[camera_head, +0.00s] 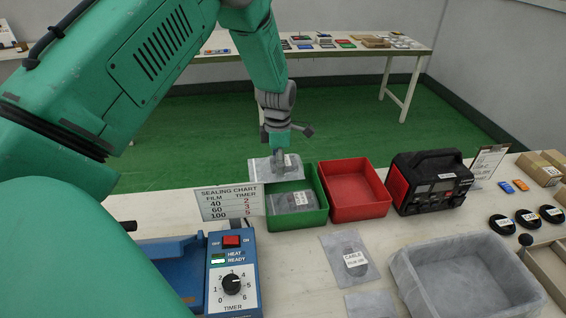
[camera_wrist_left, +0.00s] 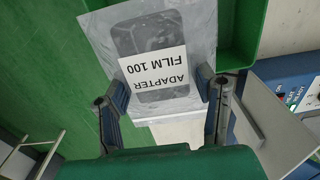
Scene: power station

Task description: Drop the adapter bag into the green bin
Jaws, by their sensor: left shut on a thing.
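My left gripper (camera_head: 279,160) is shut on the adapter bag (camera_head: 262,170), a clear bag with a dark item and a white label. It holds the bag above the back left part of the green bin (camera_head: 321,213). In the left wrist view the bag (camera_wrist_left: 150,30) lies between the fingers (camera_wrist_left: 165,100), and its label reads ADAPTER FILM 100. A bagged dark item (camera_head: 294,201) lies inside the green bin. The green bin's wall (camera_wrist_left: 241,40) also shows beside the held bag in the left wrist view. My right gripper is not in view.
A red bin (camera_head: 355,190) stands right of the green bin. The sealing chart (camera_head: 230,203) and blue sealer (camera_head: 234,275) stand left and in front. A CABLE bag (camera_head: 349,256) and grey tray (camera_head: 470,280) lie in front. A black and red charger (camera_head: 430,182) stands right.

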